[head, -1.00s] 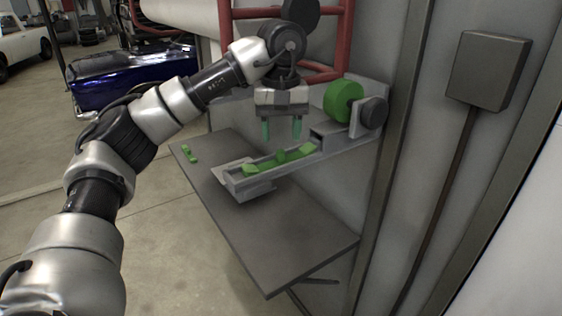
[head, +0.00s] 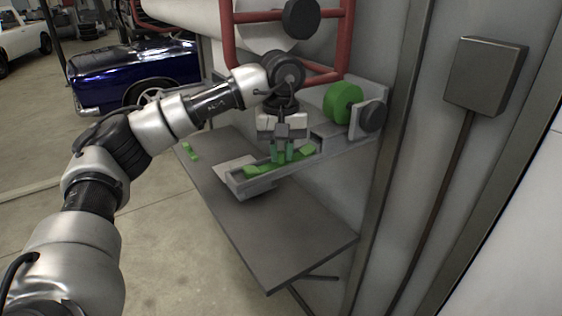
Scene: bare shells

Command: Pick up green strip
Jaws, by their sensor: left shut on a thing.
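The green strip (head: 254,171) lies lengthwise in the grey tray (head: 238,185) of the bracket fixed to the wall, with raised green ends. My left gripper (head: 282,155) reaches down over the tray, its greenish fingers shut on the middle of the strip. The fingers hide that part of the strip. The strip still appears to rest in the tray. My right gripper is not in the head view.
A green roll (head: 342,102) sits on the bracket at the tray's far right end. A dark table (head: 262,232) below is mostly clear, with a small green piece (head: 189,151) at its left edge. Red tubing (head: 290,16) stands behind my arm.

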